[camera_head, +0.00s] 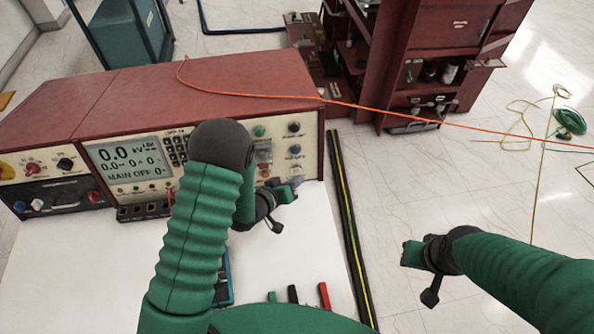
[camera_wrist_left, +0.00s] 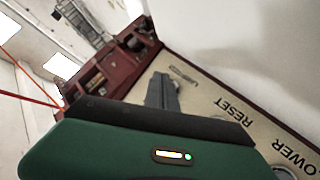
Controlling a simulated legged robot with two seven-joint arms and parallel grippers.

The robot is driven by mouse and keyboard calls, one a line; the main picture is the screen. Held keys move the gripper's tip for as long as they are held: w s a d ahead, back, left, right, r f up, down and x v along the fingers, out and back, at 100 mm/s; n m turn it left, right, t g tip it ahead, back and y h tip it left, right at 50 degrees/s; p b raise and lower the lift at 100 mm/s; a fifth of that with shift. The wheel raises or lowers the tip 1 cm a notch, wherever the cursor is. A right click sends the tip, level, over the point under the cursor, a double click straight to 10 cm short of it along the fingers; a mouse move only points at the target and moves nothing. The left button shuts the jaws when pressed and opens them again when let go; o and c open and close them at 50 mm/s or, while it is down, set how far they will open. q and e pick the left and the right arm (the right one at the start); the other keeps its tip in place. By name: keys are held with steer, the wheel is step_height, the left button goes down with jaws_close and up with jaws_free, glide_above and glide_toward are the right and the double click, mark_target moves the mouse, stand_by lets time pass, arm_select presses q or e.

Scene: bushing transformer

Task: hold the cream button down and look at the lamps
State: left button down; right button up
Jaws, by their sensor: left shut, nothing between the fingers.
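The red-topped test set has a cream control panel (camera_head: 279,152) on its right side. My left gripper (camera_head: 293,187) is shut and empty, its tips at the panel's lower right. In the left wrist view the closed fingers (camera_wrist_left: 163,88) point at the cream panel face (camera_wrist_left: 222,98), near a small unreadable label and the word RESET. I cannot make out the cream button; the fingers may cover it. Contact cannot be told. A green round lamp or button (camera_head: 259,131) shows on the panel, not clearly lit. My right gripper (camera_head: 412,254) hangs over the floor; its jaws are unclear.
A display (camera_head: 131,160) reads 0.0 kV and MAIN OFF. An orange cable (camera_head: 360,105) crosses the top of the set and runs right. Coloured clips (camera_head: 323,295) lie on the white bench (camera_head: 310,235). A red cabinet (camera_head: 430,50) stands behind; floor at right is mostly open.

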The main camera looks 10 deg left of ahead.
arm_select(q)
steer(key=shift+s+d+r+p, duration=0.2)
steer(key=shift+s+d, duration=0.1)
steer(key=shift+s, duration=0.4)
steer(key=shift+s+d+r+p, duration=0.15)
steer(key=shift+s+d, duration=0.15)
steer(key=shift+s, duration=0.4)
steer(key=shift+s+d+r+p, duration=0.1)
steer(key=shift+s+d+r, duration=0.15)
steer(key=shift+s, duration=0.45)
